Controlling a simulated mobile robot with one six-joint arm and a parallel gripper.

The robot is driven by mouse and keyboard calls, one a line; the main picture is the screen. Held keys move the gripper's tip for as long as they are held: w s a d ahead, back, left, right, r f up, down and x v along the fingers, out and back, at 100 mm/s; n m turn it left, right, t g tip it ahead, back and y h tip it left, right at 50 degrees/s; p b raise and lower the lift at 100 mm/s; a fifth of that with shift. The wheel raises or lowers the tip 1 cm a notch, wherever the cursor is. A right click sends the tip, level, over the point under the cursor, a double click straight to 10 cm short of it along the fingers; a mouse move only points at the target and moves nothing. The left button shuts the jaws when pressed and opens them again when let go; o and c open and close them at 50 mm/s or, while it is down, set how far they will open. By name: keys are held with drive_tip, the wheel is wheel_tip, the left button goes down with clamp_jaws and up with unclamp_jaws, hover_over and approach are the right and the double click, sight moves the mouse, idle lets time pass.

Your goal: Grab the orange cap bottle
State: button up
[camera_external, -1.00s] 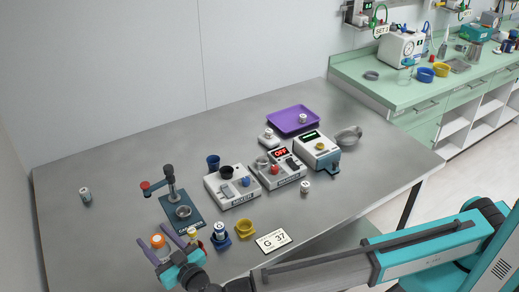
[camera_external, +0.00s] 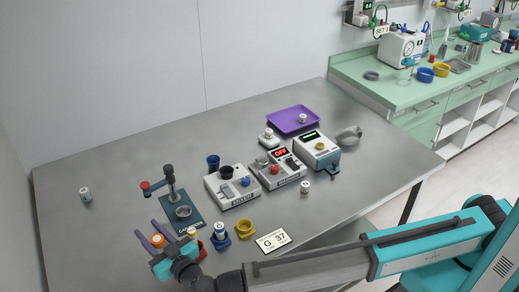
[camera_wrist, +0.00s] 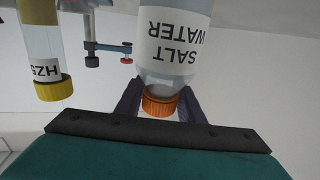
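The orange cap bottle (camera_wrist: 172,45) is clear, with a white label reading SALT WATER. It appears upside down in the wrist view, its orange cap (camera_wrist: 160,102) toward my palm. In the external view the orange cap (camera_external: 158,241) is at the table's front left, partly hidden by my gripper. My gripper (camera_external: 159,237) reaches in from the right, with its dark purple fingers close on both sides of the bottle. In the wrist view, my gripper (camera_wrist: 160,100) looks shut on the bottle around the cap and shoulder.
A yellow-capped vial (camera_wrist: 47,60) stands close beside the bottle. A blue-based stand (camera_external: 182,208) is just behind. A blue holder with a vial (camera_external: 220,240) and a yellow holder (camera_external: 245,229) are to the right. The table's far left (camera_external: 110,165) is mostly clear.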

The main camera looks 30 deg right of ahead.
clamp_jaws()
drive_tip(key=shift+r, duration=0.2)
drive_tip(key=s+d+r+b, duration=0.3)
drive_tip(key=s+d, duration=0.6)
drive_tip(key=d, duration=0.4)
drive_tip(key=shift+s+r+b, duration=0.15)
drive_tip(key=shift+r+b, duration=0.25)
drive_tip(key=shift+r, duration=0.45)
idle(0.5)
